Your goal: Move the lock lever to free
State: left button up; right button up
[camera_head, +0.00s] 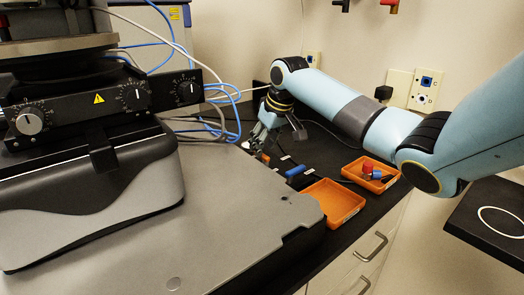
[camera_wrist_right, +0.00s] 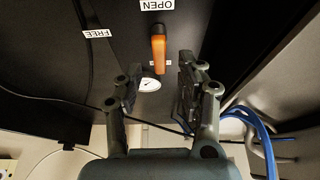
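An orange lever (camera_wrist_right: 158,52) shows in the right wrist view on a dark surface, just beyond my right fingertips. A white FREE label (camera_wrist_right: 98,33) lies to its left and an OPEN label (camera_wrist_right: 156,5) above it; another small label is partly hidden behind the lever. I take this orange lever as the lock lever. My right gripper (camera_wrist_right: 160,78) is open, a finger on either side of the lever's line, with nothing held. In the head view the right gripper (camera_head: 272,145) points down near the bench's back, behind a blue handle (camera_head: 296,172). My left gripper is not in view.
A grey plate (camera_head: 230,215) and the dark instrument with knobs (camera_head: 95,105) fill the left. Orange trays (camera_head: 343,212) stand at the right, the farther one holding red and blue pieces (camera_head: 373,171). Blue cables (camera_head: 222,97) run behind the plate, close to the right gripper.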

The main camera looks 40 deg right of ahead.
jog(key=shift+x, duration=1.35)
jog(key=shift+c, duration=0.8)
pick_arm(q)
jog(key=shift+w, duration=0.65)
pick_arm(e)
jog(key=shift+s, duration=0.1)
grip_shut()
